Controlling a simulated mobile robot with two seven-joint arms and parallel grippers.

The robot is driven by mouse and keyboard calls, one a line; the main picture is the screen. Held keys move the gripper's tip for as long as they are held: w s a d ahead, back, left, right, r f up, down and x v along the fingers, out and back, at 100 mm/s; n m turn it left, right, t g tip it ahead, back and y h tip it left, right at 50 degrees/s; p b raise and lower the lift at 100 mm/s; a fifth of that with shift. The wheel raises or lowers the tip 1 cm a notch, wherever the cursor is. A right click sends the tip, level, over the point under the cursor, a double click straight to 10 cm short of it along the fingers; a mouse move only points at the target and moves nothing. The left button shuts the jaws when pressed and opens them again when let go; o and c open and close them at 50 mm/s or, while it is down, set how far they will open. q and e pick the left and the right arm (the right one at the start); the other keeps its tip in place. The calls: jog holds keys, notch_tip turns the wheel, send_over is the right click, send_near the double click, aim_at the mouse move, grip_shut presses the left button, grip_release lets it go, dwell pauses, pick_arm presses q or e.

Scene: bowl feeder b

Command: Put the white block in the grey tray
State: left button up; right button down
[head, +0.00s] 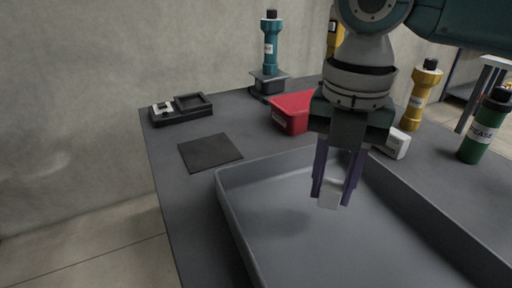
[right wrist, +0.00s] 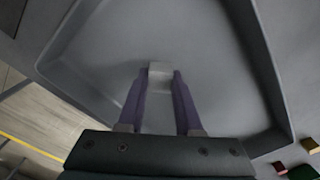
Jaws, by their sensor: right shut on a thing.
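The white block (head: 329,193) is between the fingertips of my right gripper (head: 335,190), which is shut on it. In the head view they are over the inside of the large grey tray (head: 290,250). In the right wrist view the block (right wrist: 159,72) sits at the tips of the purple fingers (right wrist: 160,85), with the grey tray (right wrist: 220,65) behind it. The exact height of the block above the tray floor is hard to tell. My left gripper is in neither view.
A red bin (head: 292,112) stands behind the tray, with a white box (head: 397,144) to its right. A yellow bottle (head: 422,95) and a green bottle (head: 484,127) stand at the right. A dark mat (head: 209,152) and black fixture (head: 181,108) lie at the left.

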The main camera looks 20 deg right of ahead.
aim_at(328, 202)
notch_tip(328, 202, down, 4)
jog(key=shift+f+b, duration=0.1)
jog(key=shift+b, duration=0.35)
jog(key=c, duration=0.6)
grip_release()
jog(key=shift+r, duration=0.35)
notch_tip(328, 202, up, 12)
jog(key=p, duration=0.3)
jog(key=shift+f, duration=0.2)
